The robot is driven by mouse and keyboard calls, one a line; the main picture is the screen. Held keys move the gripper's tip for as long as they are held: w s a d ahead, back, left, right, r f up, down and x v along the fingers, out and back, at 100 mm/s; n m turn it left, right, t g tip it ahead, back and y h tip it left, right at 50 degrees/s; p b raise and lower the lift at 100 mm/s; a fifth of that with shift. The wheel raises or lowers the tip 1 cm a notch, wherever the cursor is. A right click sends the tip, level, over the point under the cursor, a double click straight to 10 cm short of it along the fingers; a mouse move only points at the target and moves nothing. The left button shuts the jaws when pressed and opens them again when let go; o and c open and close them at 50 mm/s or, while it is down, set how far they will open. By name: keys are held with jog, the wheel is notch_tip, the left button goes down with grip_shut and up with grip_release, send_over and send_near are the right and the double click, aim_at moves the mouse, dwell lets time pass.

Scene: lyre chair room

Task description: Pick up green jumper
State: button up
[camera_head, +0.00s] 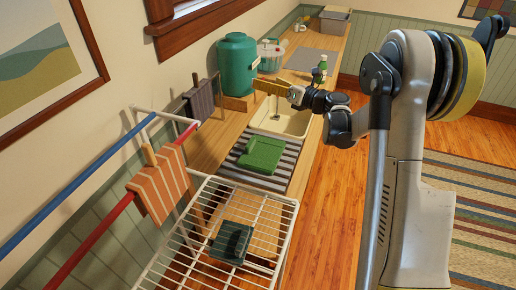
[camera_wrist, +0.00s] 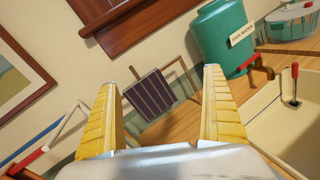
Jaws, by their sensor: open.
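A bright green folded garment (camera_head: 262,155), which looks like the green jumper, lies on a dark-striped mat (camera_head: 283,177) on the counter. A darker green folded cloth (camera_head: 231,243) lies on the white wire rack (camera_head: 208,188) nearer me. I cannot tell for certain which one is the jumper. My gripper (camera_head: 264,88) is above the counter near the sink, beyond and apart from both garments. In the wrist view its yellow fingers (camera_wrist: 160,72) are spread with nothing between them. Neither green garment shows in the wrist view.
The sink (camera_head: 287,118) is just beyond the mat. A green water tank (camera_head: 237,64) stands against the wall; it also shows in the wrist view (camera_wrist: 220,40). A dark striped cloth (camera_wrist: 152,93) and an orange striped cloth (camera_head: 160,185) hang left. Open floor (camera_head: 330,190) lies right.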

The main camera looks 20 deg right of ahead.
aim_at(252, 142)
jog(key=s+f+n+g, duration=0.1)
jog(key=f+n+g, duration=0.1)
jog(key=f, duration=0.5)
jog(key=s+d+f+n+g, duration=0.1)
jog(key=s+f+n+g, duration=0.1)
jog(key=f, duration=0.5)
jog(key=s+f+n+g+y, duration=0.1)
jog(key=f+n+g, duration=0.1)
jog(key=f, duration=0.4)
jog(key=shift+s+d+f+n+g, duration=0.2)
jog(key=shift+s+f+n+g, duration=0.15)
jog(key=shift+n, duration=0.35)
jog(key=b+x, duration=0.1)
jog(key=x, duration=0.4)
jog(key=shift+a+f+b, duration=0.2)
jog(key=shift+f+b, duration=0.15)
jog(key=shift+b, duration=0.05)
jog(key=b+x, duration=0.2)
jog(key=x, duration=0.3)
jog(key=shift+w+f, duration=0.1)
jog(key=shift+f, duration=0.2)
jog(key=shift+r, duration=0.1)
jog(key=shift+c, duration=0.7)
jog(key=c, duration=1.3)
